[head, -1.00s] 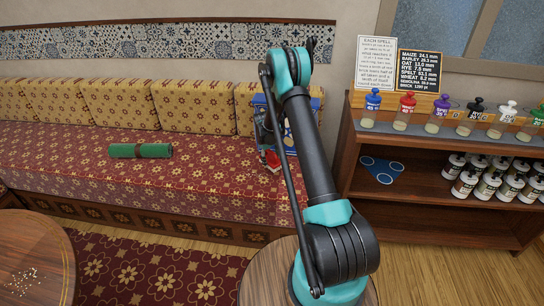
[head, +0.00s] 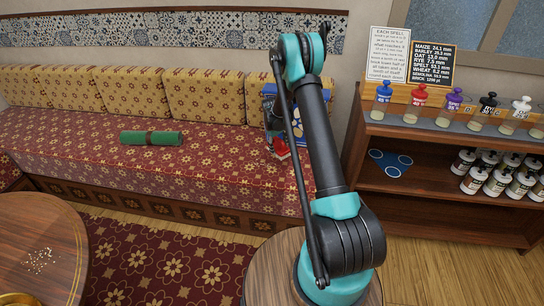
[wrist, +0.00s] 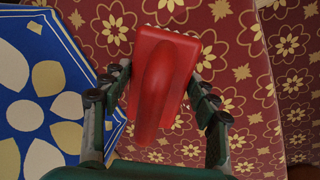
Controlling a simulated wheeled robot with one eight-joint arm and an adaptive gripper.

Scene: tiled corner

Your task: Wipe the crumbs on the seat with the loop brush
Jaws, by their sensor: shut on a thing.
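My gripper (wrist: 158,85) is shut on the red loop brush (wrist: 166,75), with a finger on each side of it in the wrist view. The brush has a rectangular red block and a rounded handle. In the head view the brush (head: 281,148) is a small red shape at the right end of the seat (head: 210,165), partly behind my arm. The seat is red with cream flowers. I see no clear crumbs on the seat in either view. Pale crumbs (head: 40,261) lie on a round wooden table at the left. I cannot tell whether the brush touches the seat.
A blue patterned item (head: 270,108) stands beside the brush; it is close to my left finger in the wrist view (wrist: 40,85). A green roll (head: 151,138) lies on the seat. A shelf (head: 440,140) with bottles stands at the right. The round table (head: 62,228) is front left.

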